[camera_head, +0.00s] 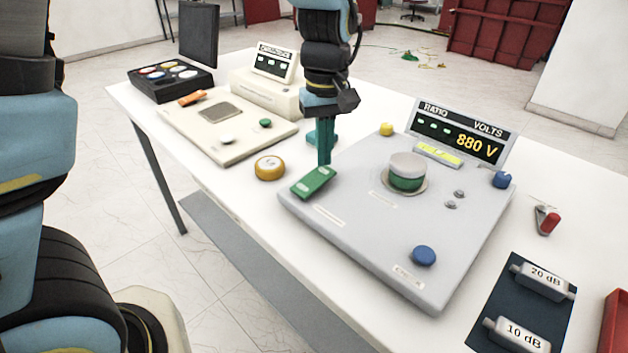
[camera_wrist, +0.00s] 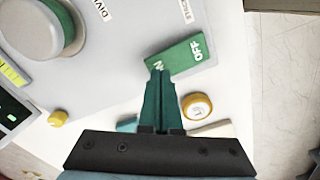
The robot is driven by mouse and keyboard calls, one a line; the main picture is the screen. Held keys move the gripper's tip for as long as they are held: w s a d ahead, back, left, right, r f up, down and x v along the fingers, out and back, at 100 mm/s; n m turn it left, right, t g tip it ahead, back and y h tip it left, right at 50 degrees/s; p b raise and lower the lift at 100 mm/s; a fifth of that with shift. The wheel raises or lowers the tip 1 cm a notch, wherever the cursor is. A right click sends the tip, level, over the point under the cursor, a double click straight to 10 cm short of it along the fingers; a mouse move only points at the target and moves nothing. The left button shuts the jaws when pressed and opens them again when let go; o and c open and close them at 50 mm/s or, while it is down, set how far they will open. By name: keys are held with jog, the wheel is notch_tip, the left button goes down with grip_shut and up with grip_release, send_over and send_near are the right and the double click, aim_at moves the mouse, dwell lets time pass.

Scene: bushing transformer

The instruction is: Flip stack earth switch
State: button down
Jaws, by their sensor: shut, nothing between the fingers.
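The green rocker switch (camera_head: 314,182) sits on the left corner of the grey instrument panel (camera_head: 345,230). In the wrist view the switch (camera_wrist: 182,52) reads OFF at its far end; the lettering at its near end is partly covered by my fingertips. My gripper (camera_head: 325,162) is shut and empty, pointing down at the back end of the switch. In the wrist view my gripper (camera_wrist: 160,70) has its tips at or just over the near end of the switch. I cannot tell whether they touch it.
A round green-and-white knob (camera_head: 407,172), a yellow button (camera_head: 386,129), blue buttons (camera_head: 424,256) and an 880 V display (camera_head: 477,143) share the panel. A yellow round piece (camera_head: 270,168) lies left of it. A cream device (camera_head: 225,120) stands farther left on the white table (camera_head: 590,190).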

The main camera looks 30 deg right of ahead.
aim_at(324, 171)
jog(key=shift+f+b, duration=0.55)
jog(key=shift+f, duration=0.5)
dwell(0.4)
notch_tip(324, 171, up, 7)
jog(key=p, duration=0.6)
jog(key=shift+r+p, duration=0.1)
jog(key=shift+p, duration=0.25)
